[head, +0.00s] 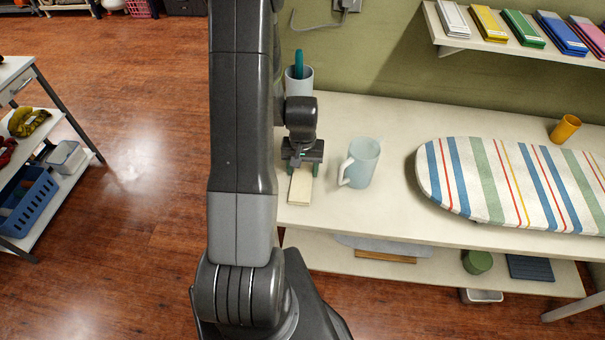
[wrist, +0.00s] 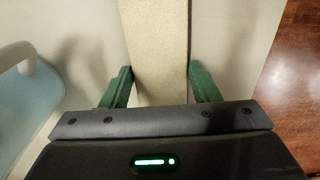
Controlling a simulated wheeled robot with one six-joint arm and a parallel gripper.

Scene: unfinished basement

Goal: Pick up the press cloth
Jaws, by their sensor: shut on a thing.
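The press cloth (head: 300,188) looks like a flat, narrow cream strip at the left end of the long cream table. It also fills the middle of the wrist view (wrist: 160,45), running straight out from between the fingers. My gripper (head: 303,168) points down over its far part, with one green finger on each long side. In the wrist view my gripper (wrist: 162,88) is shut on the cloth. The part under the gripper body is hidden. I cannot tell whether the cloth touches the tabletop.
A pale blue pitcher (head: 361,163) stands close to the right of my gripper. A grey cup (head: 299,82) with a teal item stands behind. A striped ironing board (head: 500,180) and an orange cup (head: 565,129) are further right. The table's left edge is near; its front middle is clear.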

